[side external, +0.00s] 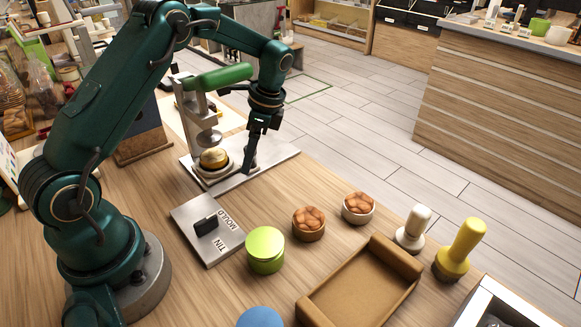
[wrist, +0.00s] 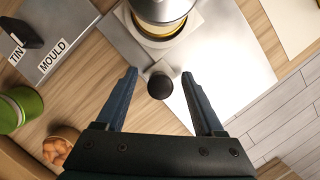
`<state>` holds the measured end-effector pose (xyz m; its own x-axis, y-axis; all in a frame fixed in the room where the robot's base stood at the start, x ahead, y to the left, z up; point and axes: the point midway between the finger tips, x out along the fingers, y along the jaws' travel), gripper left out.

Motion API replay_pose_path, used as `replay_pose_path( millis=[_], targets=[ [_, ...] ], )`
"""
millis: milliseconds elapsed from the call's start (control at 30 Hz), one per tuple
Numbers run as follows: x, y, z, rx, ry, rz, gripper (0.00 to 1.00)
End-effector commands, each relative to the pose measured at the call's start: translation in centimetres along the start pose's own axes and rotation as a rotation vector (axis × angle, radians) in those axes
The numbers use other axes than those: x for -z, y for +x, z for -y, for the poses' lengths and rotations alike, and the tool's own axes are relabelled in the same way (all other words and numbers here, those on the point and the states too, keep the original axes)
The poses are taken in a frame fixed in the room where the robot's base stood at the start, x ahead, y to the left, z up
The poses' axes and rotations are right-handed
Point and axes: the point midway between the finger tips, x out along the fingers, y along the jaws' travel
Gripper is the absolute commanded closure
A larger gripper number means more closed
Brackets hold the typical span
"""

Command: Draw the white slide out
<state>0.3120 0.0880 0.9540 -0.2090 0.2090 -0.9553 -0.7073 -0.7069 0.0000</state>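The white slide (side external: 211,176) sits in the base of a metal press with a green lever (side external: 222,76). A round gold tin (side external: 214,157) stands on the slide, under the press head. In the wrist view the slide's pale edge (wrist: 193,22) shows around the gold tin (wrist: 162,8), and a black knob (wrist: 160,86) sticks out from its near side. My gripper (wrist: 158,72) is open, with one finger on each side of the knob and a gap to both. In the side view my gripper (side external: 249,166) points down beside the slide; its fingers hide the knob.
A grey plate marked TIN and MOULD (side external: 208,229) has a black handle. A green round tin (side external: 265,250), two bowls of nuts (side external: 309,223), a brown tray (side external: 362,287), and white (side external: 413,230) and yellow (side external: 459,250) stampers stand nearby. The metal base plate (side external: 272,158) is clear at right.

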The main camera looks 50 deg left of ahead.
Motion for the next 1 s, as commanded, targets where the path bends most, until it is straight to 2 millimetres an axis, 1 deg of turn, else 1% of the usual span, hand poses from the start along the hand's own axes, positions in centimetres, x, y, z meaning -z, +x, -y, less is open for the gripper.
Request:
replay_pose_path(
  millis=[333,433,1000],
  targets=[
    [0.0,0.0,0.0,0.000,0.000,0.000,0.30],
    [-0.1,-0.3,0.0,0.001,0.000,-0.001,0.30],
    [-1.6,-5.4,0.1,0.003,-0.001,-0.002,0.30]
  ],
)
